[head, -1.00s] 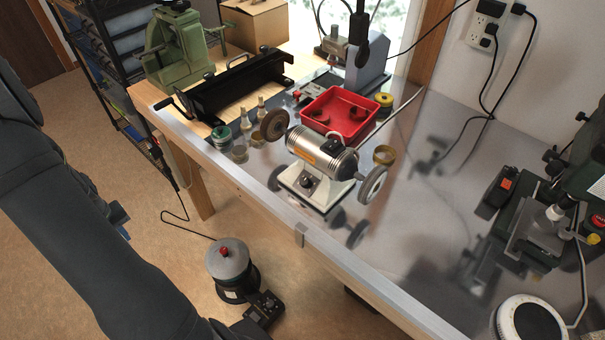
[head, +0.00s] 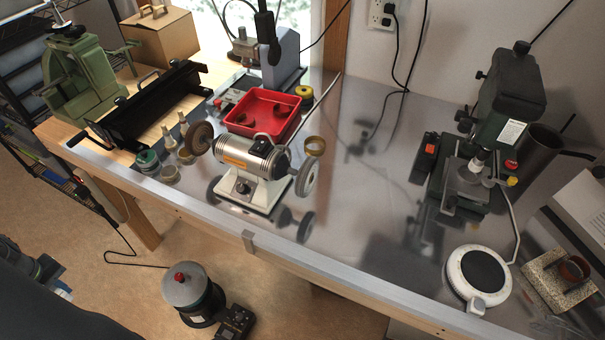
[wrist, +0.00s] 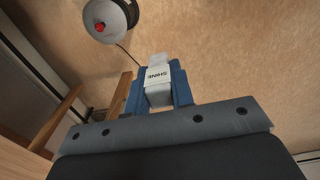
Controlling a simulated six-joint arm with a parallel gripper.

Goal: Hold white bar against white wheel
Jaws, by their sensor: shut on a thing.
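The bench grinder (head: 246,172) stands on the metal bench top. Its white-grey wheel (head: 306,177) is on the right end and a brown wheel (head: 199,138) is on the left end. In the wrist view my gripper (wrist: 158,84) has blue fingers shut on a white bar (wrist: 159,72) with dark lettering. The bar sticks out a little past the fingertips, over the floor. In the head view my arm is at the lower left, below the bench edge and well apart from the wheel; the bar is not clearly visible there.
The bench front edge (head: 203,214) lies between my arm and the grinder. A red tray (head: 262,96) stands behind the grinder. A drill press (head: 508,110) and a round white plate device (head: 478,277) are to the right. A grey-lidded pot (head: 187,291) stands on the floor.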

